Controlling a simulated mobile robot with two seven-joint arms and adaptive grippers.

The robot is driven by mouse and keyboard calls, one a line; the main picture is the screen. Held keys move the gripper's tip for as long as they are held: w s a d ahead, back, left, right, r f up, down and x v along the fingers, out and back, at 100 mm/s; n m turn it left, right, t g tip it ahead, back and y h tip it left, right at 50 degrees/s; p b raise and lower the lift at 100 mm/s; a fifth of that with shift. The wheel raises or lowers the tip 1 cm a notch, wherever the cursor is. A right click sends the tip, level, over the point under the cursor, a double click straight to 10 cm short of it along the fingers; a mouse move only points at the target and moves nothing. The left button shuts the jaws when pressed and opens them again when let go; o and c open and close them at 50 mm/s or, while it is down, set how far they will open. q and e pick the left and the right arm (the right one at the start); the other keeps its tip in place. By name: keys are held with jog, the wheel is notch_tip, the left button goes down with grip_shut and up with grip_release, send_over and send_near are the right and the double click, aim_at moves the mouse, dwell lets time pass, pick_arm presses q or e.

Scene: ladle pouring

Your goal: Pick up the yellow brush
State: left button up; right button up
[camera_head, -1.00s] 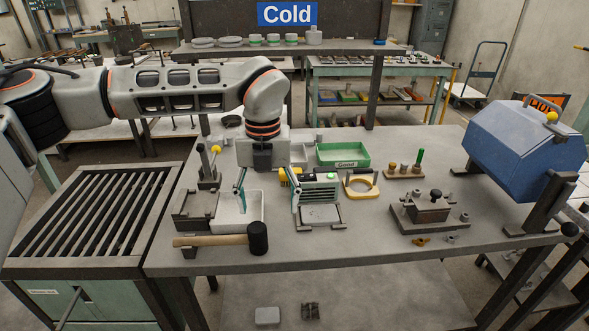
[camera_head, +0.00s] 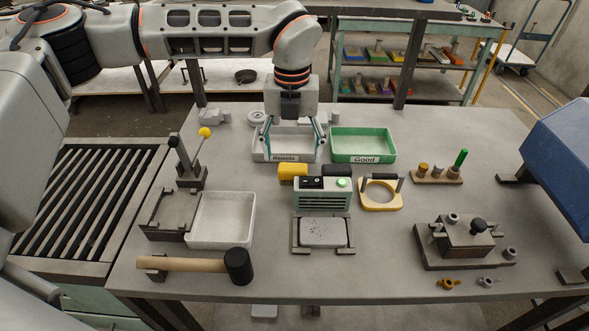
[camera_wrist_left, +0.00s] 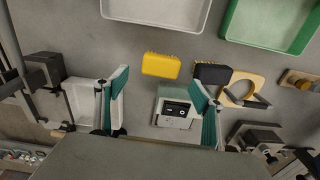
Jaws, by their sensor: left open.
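The yellow brush (camera_head: 291,171) lies on the grey table just behind the left end of the small green-grey machine (camera_head: 321,195), beside a black brush (camera_head: 338,171). In the left wrist view the yellow brush (camera_wrist_left: 160,65) shows whole, bristles along its upper edge, with the black brush (camera_wrist_left: 212,73) to its right. My left gripper (camera_head: 293,146) is open and empty, pointing down, with its fingers in front of the Rejects bin in the head view. In the left wrist view its fingers (camera_wrist_left: 160,90) stand wide apart, left and right of the brush's column. My right gripper is not in view.
The grey Rejects bin (camera_head: 258,146) and green Good bin (camera_head: 363,159) stand behind the brushes. A yellow ring-shaped tool (camera_head: 380,206) is to the right. A white tray (camera_head: 222,246) and a mallet (camera_head: 238,267) are at the front left.

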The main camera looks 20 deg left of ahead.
aim_at(293, 167)
pick_arm(q)
jog(key=f, duration=0.5)
jog(key=shift+w+f, duration=0.3)
jog(key=shift+f, duration=0.1)
jog(key=c, duration=1.2)
